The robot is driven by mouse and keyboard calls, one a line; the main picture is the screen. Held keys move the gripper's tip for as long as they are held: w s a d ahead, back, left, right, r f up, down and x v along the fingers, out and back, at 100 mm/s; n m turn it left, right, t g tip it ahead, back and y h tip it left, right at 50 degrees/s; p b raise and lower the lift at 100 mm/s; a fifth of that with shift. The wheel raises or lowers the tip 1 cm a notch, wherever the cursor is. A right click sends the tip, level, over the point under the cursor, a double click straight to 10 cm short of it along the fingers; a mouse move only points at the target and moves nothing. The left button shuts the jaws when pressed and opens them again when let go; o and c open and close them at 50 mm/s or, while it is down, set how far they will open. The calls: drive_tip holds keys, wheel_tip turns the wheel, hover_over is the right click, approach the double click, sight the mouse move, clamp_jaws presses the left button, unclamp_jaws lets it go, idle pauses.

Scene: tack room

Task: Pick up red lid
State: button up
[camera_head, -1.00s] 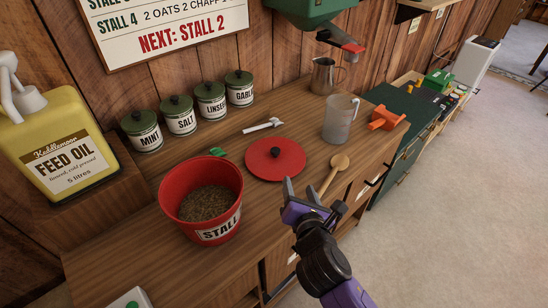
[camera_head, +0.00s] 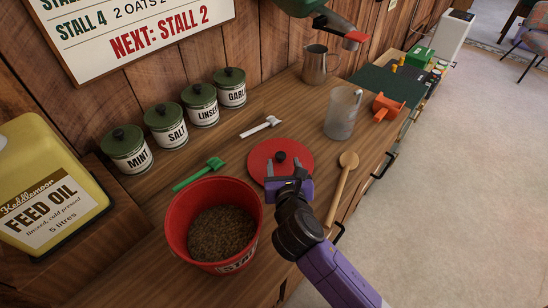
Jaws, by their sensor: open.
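The red lid (camera_head: 262,153) is a flat round disc with a black knob (camera_head: 280,157) in its middle. It lies on the wooden counter behind and to the right of the red bucket. My gripper (camera_head: 284,170) is open, its fingers over the near part of the lid, close to the knob. One finger shows on each side of the knob's near side. I cannot tell whether they touch the lid. My gripper hides part of the lid's near edge.
A red bucket (camera_head: 179,222) of feed stands close left of my gripper. A wooden spoon (camera_head: 342,182) lies to the right. A green scoop (camera_head: 198,174), a white scoop (camera_head: 262,126), a clear jug (camera_head: 343,113) and several labelled tins (camera_head: 166,128) surround the lid.

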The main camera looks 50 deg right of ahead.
sight(281, 156)
drive_tip(key=x, duration=0.7)
drive_tip(key=shift+a+f, duration=0.1)
drive_tip(key=shift+f, duration=0.1)
clamp_jaws()
